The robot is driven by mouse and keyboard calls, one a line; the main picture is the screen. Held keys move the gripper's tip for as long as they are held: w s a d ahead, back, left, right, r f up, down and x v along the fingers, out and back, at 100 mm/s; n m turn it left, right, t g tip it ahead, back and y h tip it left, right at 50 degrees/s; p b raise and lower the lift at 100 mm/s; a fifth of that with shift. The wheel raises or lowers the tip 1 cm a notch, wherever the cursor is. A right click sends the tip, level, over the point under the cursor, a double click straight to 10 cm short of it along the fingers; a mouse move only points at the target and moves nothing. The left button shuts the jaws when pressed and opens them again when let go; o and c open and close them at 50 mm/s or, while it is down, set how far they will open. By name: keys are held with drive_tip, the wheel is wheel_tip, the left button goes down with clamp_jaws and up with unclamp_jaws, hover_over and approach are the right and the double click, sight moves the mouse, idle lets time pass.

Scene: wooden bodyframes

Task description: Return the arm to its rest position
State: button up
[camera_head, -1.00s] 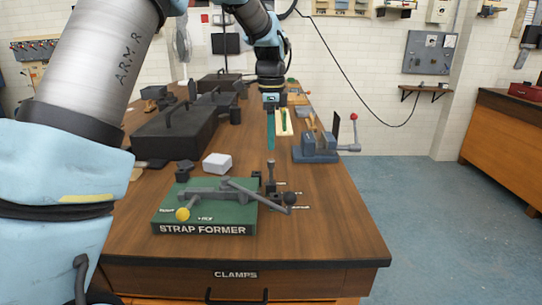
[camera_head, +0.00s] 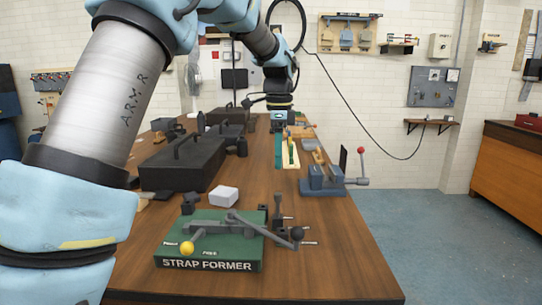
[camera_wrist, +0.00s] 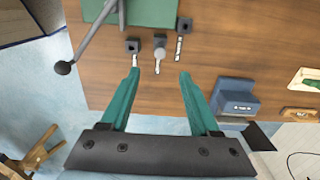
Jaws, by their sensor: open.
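My gripper (camera_head: 285,150) hangs from my arm above the wooden bench, in the middle of the head view. In the wrist view its two green fingers (camera_wrist: 158,85) stand apart with nothing between them. My arm comes in from the left of the head view, bends over at the top and points the gripper downward. The bench top and a few small black fittings (camera_wrist: 133,46) lie beneath the fingers in the wrist view.
The green strap former (camera_head: 205,250) with its lever and yellow knob stands at the bench's near end. A blue vise (camera_head: 325,182) is at the right edge. Black boxes (camera_head: 185,165) line the left, with a white block (camera_head: 224,196) nearby. Open floor (camera_head: 420,230) lies to the right.

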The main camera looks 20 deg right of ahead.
drive_tip(key=a+f+n, duration=0.3)
drive_tip(key=a+n, duration=0.2)
drive_tip(key=a, duration=0.5)
drive_tip(key=a+f+n, duration=0.2)
drive_tip(key=a+n, duration=0.3)
drive_tip(key=a, duration=0.5)
drive_tip(key=s+a+f+n, duration=0.3)
drive_tip(key=s+a+n, duration=0.2)
drive_tip(key=a, duration=0.3)
drive_tip(key=s+a+f+n+t, duration=0.1)
drive_tip(key=s+a+f+n, duration=0.2)
drive_tip(key=s+a+n, duration=0.3)
drive_tip(key=a, duration=0.2)
drive_tip(key=shift+a+f+n+t, duration=0.3)
drive_tip(key=shift+a+n, duration=0.05)
drive_tip(key=shift+n, duration=0.05)
